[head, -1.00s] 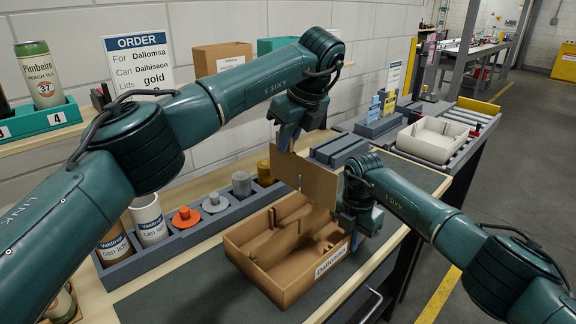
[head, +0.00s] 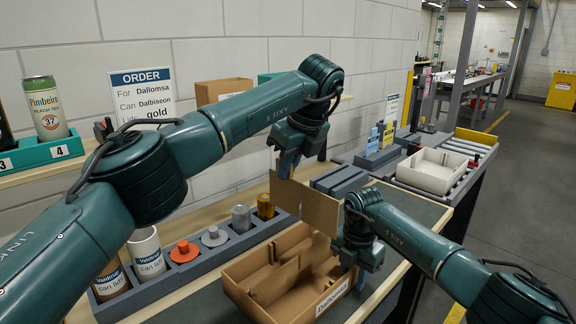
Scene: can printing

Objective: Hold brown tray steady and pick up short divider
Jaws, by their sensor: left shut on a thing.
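The brown tray (head: 237,297) is an open cardboard box with a "Dallomsa" label, on the dark work mat at the lower middle of the head view. Its front is cut off by the picture edge. Cardboard partition pieces (head: 277,284) lie inside it. My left gripper (head: 287,172) is shut on the upper left of a flat cardboard divider (head: 312,208), held upright over the tray's back part. My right gripper (head: 352,270) is at the tray's right side by the label. Its fingertips are largely hidden, so its jaw state is unclear.
A white tray (head: 433,171) stands on the roller conveyor at right. A teal can rack (head: 48,153) is at far left.

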